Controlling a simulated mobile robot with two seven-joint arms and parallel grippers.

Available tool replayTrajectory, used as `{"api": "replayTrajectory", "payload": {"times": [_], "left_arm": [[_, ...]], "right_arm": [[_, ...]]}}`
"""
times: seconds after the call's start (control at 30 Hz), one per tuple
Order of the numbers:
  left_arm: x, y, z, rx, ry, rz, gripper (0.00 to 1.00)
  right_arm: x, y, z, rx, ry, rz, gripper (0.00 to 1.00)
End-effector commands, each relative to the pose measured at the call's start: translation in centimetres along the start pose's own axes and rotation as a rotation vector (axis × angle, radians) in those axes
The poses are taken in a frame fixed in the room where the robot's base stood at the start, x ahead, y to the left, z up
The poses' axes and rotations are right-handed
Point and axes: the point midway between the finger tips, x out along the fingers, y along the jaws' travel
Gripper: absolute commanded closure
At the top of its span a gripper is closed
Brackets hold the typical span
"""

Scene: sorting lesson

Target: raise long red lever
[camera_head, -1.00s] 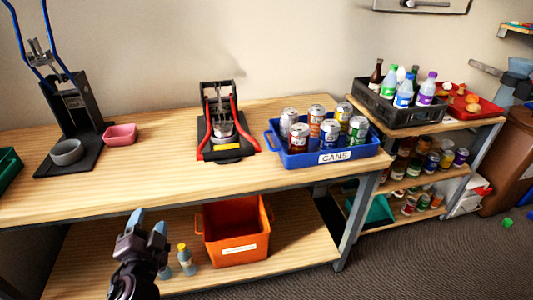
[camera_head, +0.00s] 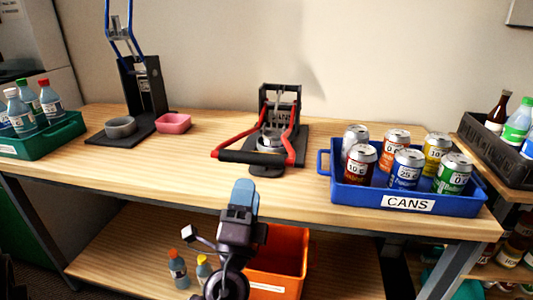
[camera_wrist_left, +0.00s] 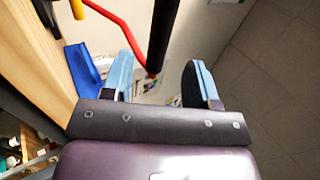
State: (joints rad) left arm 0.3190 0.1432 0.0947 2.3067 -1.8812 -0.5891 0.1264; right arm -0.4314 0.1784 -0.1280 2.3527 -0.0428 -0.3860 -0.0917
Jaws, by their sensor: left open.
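The red lever (camera_head: 293,135) is a pair of long red arms joined by a black crossbar (camera_head: 245,157), on a black press (camera_head: 280,97) standing on the table. The lever is low, its crossbar near the table's front. In the left wrist view the crossbar (camera_wrist_left: 162,35) and one red arm (camera_wrist_left: 125,28) show beyond and between my fingers; I cannot tell if they touch. My left gripper (camera_head: 243,195) is open, just in front of the table edge and below the crossbar in the picture. It also shows in the left wrist view (camera_wrist_left: 160,82). My right gripper is out of view.
A blue bin of cans (camera_head: 470,205) stands right of the press. A second press with blue arms (camera_head: 143,85), a pink bowl (camera_head: 174,123) and a green crate of bottles (camera_head: 60,137) are on the left. An orange bin (camera_head: 290,262) sits on the lower shelf.

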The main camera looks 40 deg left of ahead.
Motion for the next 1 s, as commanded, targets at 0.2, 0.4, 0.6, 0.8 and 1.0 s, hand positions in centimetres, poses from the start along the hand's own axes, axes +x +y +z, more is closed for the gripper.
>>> {"api": "replayTrajectory", "payload": {"times": [0.2,0.4,0.6,0.8,1.0], "left_arm": [[4.1,-0.7,0.0,-0.007,-0.005,-0.011,0.46],[7.2,-0.6,0.0,-0.007,-0.003,-0.007,0.46],[9.1,-0.3,0.0,-0.005,-0.001,-0.002,0.46],[9.6,-0.1,0.0,-0.003,0.0,0.0,0.46],[9.5,0.0,0.0,-0.003,0.0,0.002,0.46]], "right_arm": [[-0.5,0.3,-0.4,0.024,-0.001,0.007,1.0],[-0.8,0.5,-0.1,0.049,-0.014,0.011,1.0],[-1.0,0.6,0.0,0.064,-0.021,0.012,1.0],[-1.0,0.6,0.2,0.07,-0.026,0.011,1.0],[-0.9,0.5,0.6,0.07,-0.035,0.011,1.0]]}}
